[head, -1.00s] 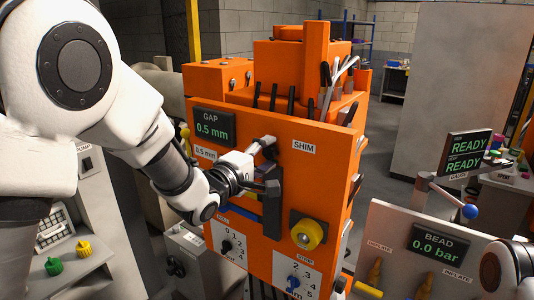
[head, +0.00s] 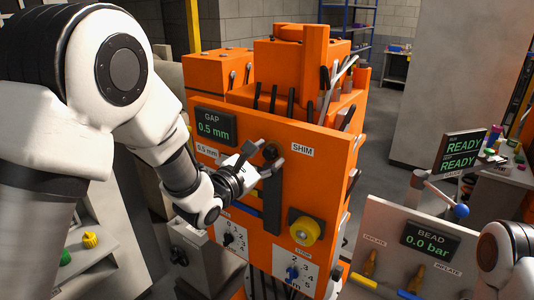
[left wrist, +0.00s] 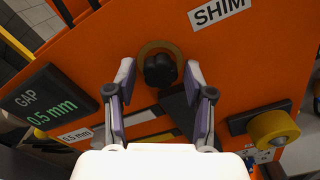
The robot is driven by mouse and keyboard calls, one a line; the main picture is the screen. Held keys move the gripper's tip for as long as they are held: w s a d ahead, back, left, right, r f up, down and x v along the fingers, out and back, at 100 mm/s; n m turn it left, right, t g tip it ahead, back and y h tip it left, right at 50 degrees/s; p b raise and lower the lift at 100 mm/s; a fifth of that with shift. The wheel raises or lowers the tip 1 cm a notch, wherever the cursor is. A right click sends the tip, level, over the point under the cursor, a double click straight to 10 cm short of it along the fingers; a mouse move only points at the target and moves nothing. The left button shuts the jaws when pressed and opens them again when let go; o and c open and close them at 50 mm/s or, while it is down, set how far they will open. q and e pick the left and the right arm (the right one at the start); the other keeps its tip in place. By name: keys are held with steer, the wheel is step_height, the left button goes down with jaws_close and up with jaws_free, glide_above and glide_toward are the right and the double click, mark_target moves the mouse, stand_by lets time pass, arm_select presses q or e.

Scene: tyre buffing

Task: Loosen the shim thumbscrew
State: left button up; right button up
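The shim thumbscrew is a dark lobed knob (left wrist: 160,70) with a brass-coloured ring behind it, on the orange panel near the SHIM label. In the head view the knob (head: 270,152) is partly covered by my left gripper (head: 264,158). In the left wrist view my left gripper (left wrist: 160,82) is open, with one finger on each side of the knob. A gap shows between each finger and the knob, and whether the fingertips reach its depth is hard to tell. My right gripper is out of view.
A dark vertical bar (head: 272,205) runs below the knob. A yellow roller knob (head: 305,231) sticks out at lower right. The GAP display (head: 215,126) reads 0.5 mm. Dark levers stand along the machine's top. The BEAD panel (head: 430,239) stands at right.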

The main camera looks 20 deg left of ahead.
arm_select(q)
steer(key=v, duration=0.6)
stand_by(0.3)
steer(key=shift+r, duration=0.1)
